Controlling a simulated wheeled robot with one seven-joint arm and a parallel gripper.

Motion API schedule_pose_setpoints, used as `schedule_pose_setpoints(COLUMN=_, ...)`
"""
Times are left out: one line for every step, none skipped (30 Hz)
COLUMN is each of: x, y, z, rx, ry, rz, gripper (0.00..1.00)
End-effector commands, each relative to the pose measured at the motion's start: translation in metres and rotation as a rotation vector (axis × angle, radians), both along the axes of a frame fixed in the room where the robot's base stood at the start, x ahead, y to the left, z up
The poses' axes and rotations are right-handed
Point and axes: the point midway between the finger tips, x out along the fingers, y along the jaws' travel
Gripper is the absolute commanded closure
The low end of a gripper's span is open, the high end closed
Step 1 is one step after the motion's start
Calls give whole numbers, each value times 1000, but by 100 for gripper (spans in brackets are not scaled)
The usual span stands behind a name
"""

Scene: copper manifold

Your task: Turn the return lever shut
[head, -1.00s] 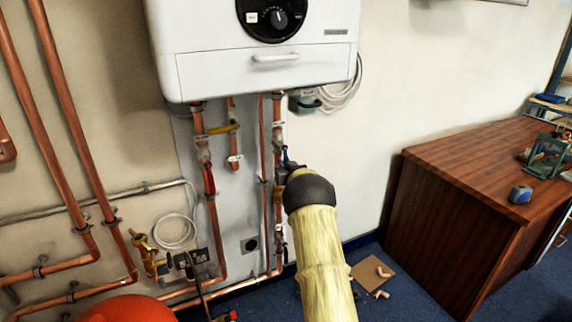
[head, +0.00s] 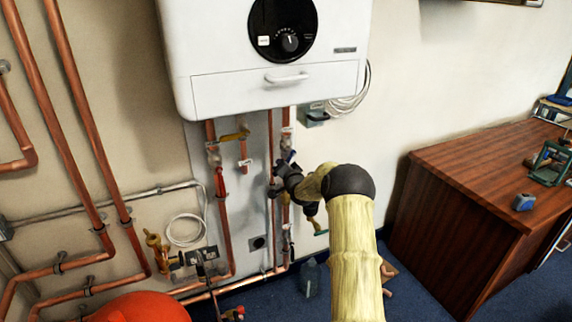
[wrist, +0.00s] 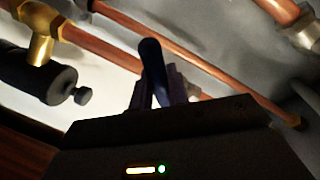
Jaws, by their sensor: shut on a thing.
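The blue lever (head: 291,156), which I take to be the return lever, is on the right-hand copper pipe under the white boiler. In the wrist view the dark blue lever (wrist: 152,62) stands up between the fingers of my gripper (wrist: 160,88), which is shut on it. In the head view my dark gripper (head: 281,178) reaches that pipe from the right, and my wrist hides much of the valve body.
A red lever (head: 220,182) is on the pipe to the left, and a yellow lever (head: 235,136) is above it. The boiler (head: 275,80) overhangs the pipes. A red vessel (head: 145,308) is low left. A wooden desk (head: 490,160) stands right.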

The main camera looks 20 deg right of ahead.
Motion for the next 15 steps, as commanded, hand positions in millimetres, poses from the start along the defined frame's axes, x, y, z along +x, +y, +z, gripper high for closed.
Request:
schedule_pose_setpoints(x=0, y=0, z=5, rx=47, ry=2, rz=-1, gripper=100)
schedule_pose_setpoints(x=-1, y=1, z=7, rx=76, ry=2, rz=-1, gripper=100)
schedule_pose_setpoints(x=-1, y=2, z=8, rx=113, ry=4, rz=-2, gripper=100)
schedule_pose_setpoints(x=-1, y=3, z=10, rx=143, ry=5, rz=-1, gripper=100)
schedule_pose_setpoints(x=-1, y=4, z=11, rx=171, ry=6, rz=-2, gripper=100)
schedule_pose_setpoints(x=-1, y=5, z=13, rx=209, ry=6, rz=-3, gripper=100)
schedule_pose_setpoints(x=-1, y=6, z=14, rx=239, ry=8, rz=-2, gripper=100)
schedule_pose_setpoints(x=-1, y=7, z=15, rx=266, ry=9, rz=-2, gripper=100)
schedule_pose_setpoints(x=-1, y=7, z=18, rx=305, ry=10, rz=-3, gripper=100)
schedule_pose_setpoints(x=-1, y=8, z=19, rx=333, ry=10, rz=-2, gripper=100)
schedule_pose_setpoints(x=-1, y=8, z=20, rx=362, ry=11, rz=-2, gripper=100)
schedule_pose_setpoints(x=-1, y=9, z=22, rx=397, ry=13, rz=-2, gripper=100)
schedule_pose_setpoints(x=-1, y=10, z=24, rx=425, ry=14, rz=-2, gripper=100)
schedule_pose_setpoints(x=-1, y=10, z=25, rx=451, ry=15, rz=-2, gripper=100)
schedule_pose_setpoints(x=-1, y=10, z=26, rx=485, ry=17, rz=-2, gripper=100)
